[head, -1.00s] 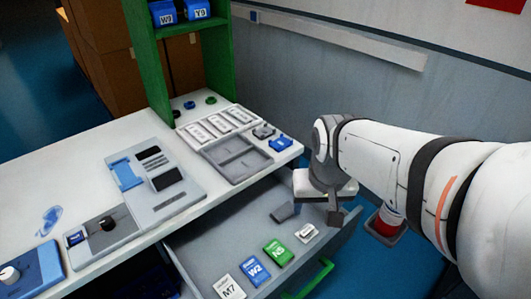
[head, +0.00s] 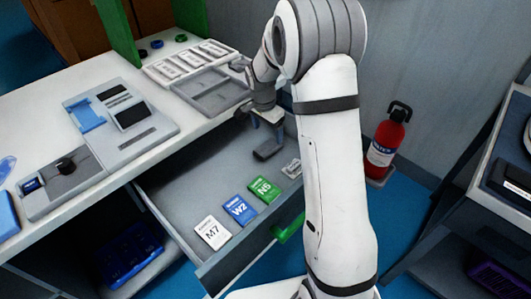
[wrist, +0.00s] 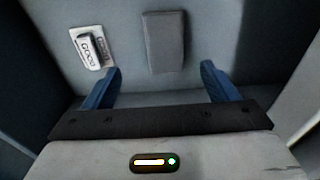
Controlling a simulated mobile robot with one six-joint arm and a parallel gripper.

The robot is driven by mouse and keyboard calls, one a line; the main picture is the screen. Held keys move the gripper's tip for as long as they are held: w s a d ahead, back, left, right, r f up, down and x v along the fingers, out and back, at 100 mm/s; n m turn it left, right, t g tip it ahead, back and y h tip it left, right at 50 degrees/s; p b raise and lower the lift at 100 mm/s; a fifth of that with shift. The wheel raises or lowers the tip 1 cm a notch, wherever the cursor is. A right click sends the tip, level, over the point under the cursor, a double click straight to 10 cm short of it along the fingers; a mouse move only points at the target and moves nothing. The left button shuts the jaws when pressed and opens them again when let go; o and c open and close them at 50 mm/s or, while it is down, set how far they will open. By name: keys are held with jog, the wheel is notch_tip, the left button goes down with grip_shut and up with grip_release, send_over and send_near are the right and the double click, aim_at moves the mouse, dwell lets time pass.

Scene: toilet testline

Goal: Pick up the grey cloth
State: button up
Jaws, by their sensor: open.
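The grey cloth (head: 268,150) appears as a small dark grey folded-looking piece on the floor of the open drawer, toward its back right end. In the wrist view the grey cloth (wrist: 165,42) is a grey rectangle ahead of the fingertips, roughly centred between them. My gripper (wrist: 161,72) is open, with its two blue fingers apart and nothing between them. In the head view my gripper (head: 264,118) is just above and behind the cloth, partly hidden by my arm. I cannot tell its exact height over the drawer floor.
The open drawer (head: 190,205) also holds tags M7 (head: 212,232), W2 (head: 239,210), N5 (head: 265,189) and a white one (wrist: 90,50) marked GOOD. The worktop with a grey tray (head: 205,93) overhangs it. A fire extinguisher (head: 387,140) stands right.

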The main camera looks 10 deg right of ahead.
aim_at(268, 146)
jog(key=f, duration=0.2)
jog(key=f+b, duration=0.1)
jog(key=f, duration=0.2)
jog(key=w+f, duration=0.1)
jog(key=f, duration=0.2)
jog(key=shift+d+f, duration=0.2)
jog(key=c, duration=1.1)
